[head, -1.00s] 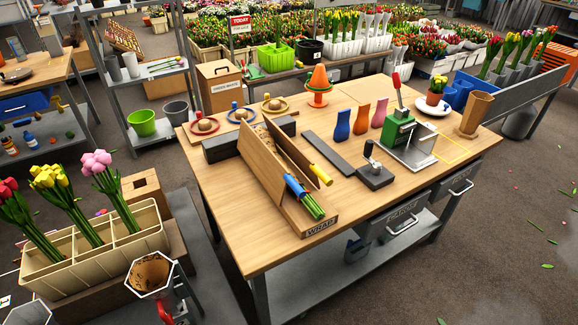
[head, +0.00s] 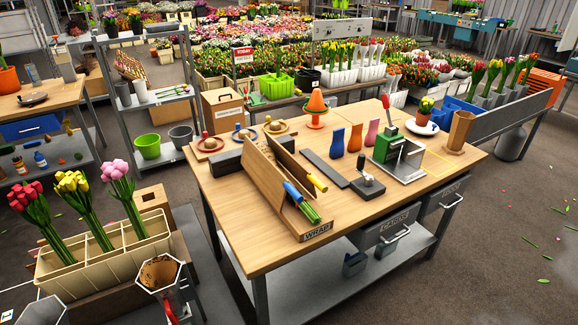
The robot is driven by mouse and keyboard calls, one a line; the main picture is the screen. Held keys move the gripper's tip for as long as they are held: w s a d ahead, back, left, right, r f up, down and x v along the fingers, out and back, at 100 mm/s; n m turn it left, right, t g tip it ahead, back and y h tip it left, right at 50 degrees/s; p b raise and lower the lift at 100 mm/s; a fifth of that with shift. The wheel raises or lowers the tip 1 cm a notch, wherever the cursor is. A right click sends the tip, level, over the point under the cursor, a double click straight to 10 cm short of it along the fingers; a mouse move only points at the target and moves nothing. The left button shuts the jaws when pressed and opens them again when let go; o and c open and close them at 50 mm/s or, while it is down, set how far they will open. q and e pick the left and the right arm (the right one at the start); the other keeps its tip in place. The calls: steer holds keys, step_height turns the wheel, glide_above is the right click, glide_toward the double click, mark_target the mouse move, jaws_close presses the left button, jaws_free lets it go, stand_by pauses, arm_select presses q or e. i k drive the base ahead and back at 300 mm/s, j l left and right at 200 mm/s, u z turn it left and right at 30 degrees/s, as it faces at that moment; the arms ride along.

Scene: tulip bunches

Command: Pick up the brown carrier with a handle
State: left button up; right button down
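No gripper of mine shows in the head view. A tall brown open-topped holder (head: 460,131) stands upright at the right end of the wooden workbench (head: 272,250); I cannot make out a handle on it. A brown lidded box (head: 222,112) with printing on its front stands behind the bench on the left, with a small knob or grip on top. I cannot tell which is the carrier.
A cream tray (head: 105,250) of tulips stands at lower left. The floor at right is mostly clear.

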mark_target(464, 122)
steer(key=i+l+z, duration=0.2)
steer(key=z, duration=0.3)
steer(key=i+l+z, duration=0.2)
steer(key=z, duration=0.3)
